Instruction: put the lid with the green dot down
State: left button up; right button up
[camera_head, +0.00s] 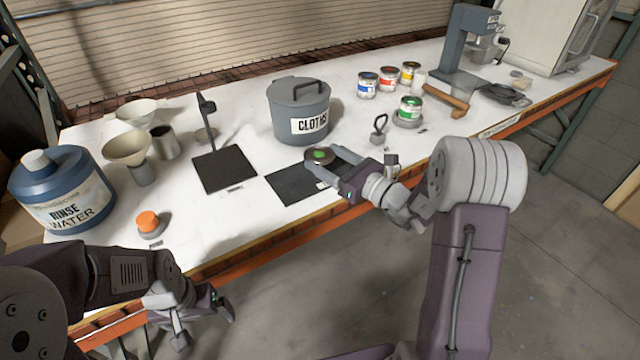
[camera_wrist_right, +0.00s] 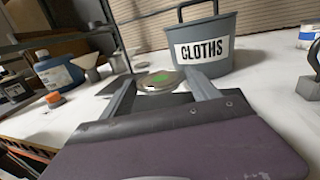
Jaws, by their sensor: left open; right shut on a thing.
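The lid with the green dot (camera_head: 319,155) is a small round metal lid. My right gripper (camera_head: 335,158) is shut on it, and the lid is at the fingertips over the far part of the dark mat (camera_head: 291,187). The lid also shows between the two fingers in the right wrist view (camera_wrist_right: 160,81), green mark facing up. I cannot tell whether it touches the mat. My left gripper (camera_head: 205,318) is open and empty, off the table's front edge at the lower left.
A grey CLOTHS bin (camera_head: 290,100) stands just behind the lid. Several paint cans, one green (camera_head: 409,109), stand to the right. A black stand (camera_head: 222,168), an orange-capped item (camera_head: 148,223) and a RINSE WATER jug (camera_head: 62,195) are to the left.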

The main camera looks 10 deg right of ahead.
aim_at(321, 187)
jog(key=shift+s+a+f, duration=0.85)
jog(key=shift+a, duration=0.15)
notch_tip(321, 187, down, 4)
jog(key=shift+r+b, duration=0.2)
jog(key=shift+b, duration=0.45)
jog(key=shift+w+f, duration=0.1)
jog(key=shift+f, duration=0.15)
jog(key=shift+f, duration=0.15)
jog(key=o, duration=1.3)
